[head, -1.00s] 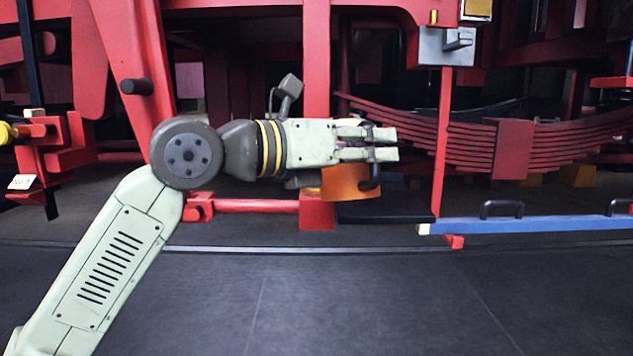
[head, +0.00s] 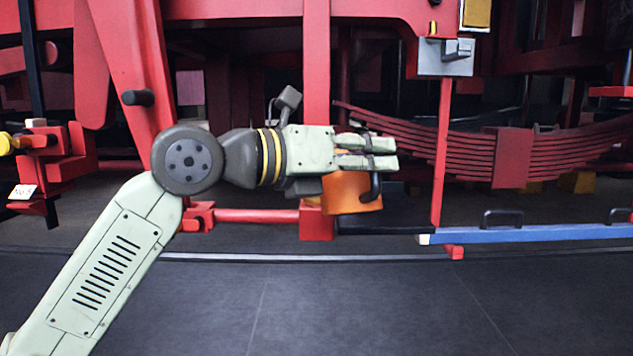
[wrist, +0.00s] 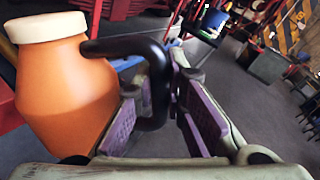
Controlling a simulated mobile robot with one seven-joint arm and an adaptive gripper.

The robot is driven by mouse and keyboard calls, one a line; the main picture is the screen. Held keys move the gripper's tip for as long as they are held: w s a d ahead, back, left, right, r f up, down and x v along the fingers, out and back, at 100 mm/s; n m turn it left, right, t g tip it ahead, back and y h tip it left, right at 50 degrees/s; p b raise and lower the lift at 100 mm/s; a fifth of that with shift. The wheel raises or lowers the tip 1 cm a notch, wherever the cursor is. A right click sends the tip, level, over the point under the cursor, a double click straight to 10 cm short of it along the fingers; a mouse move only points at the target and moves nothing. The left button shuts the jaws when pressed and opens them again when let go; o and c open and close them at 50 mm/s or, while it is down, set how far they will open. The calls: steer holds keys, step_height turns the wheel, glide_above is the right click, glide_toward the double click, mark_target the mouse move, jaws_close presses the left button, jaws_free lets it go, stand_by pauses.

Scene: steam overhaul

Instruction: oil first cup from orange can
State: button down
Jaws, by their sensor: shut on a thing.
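The orange can (head: 350,195) hangs under my gripper (head: 385,153) in the head view, slightly tilted. Its black handle shows at its right side. In the wrist view the orange can (wrist: 65,95) fills the left side, with a cream cap on top. Its black handle (wrist: 155,70) runs between the purple finger pads of my gripper (wrist: 160,110), which is shut on it. The can's spout is not visible. I cannot make out for certain which part is the first cup.
Red locomotive frame parts and a red leaf spring (head: 420,140) stand behind the can. A grey box (head: 445,57) sits above right on a red post. A blue bar (head: 530,234) with black handles lies to the right. The dark floor in front is clear.

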steer(key=shift+r+n+p, duration=0.2)
steer(key=shift+n+p, duration=0.1)
steer(key=shift+n, duration=0.3)
stand_by(0.6)
steer(key=shift+f+m+b, duration=0.6)
steer(key=shift+m+b, duration=0.2)
steer(key=shift+b, duration=0.35)
steer(key=shift+m+b, duration=0.45)
steer(key=shift+m, duration=0.35)
steer(key=shift+s+r, duration=0.1)
steer(key=shift+r, duration=0.1)
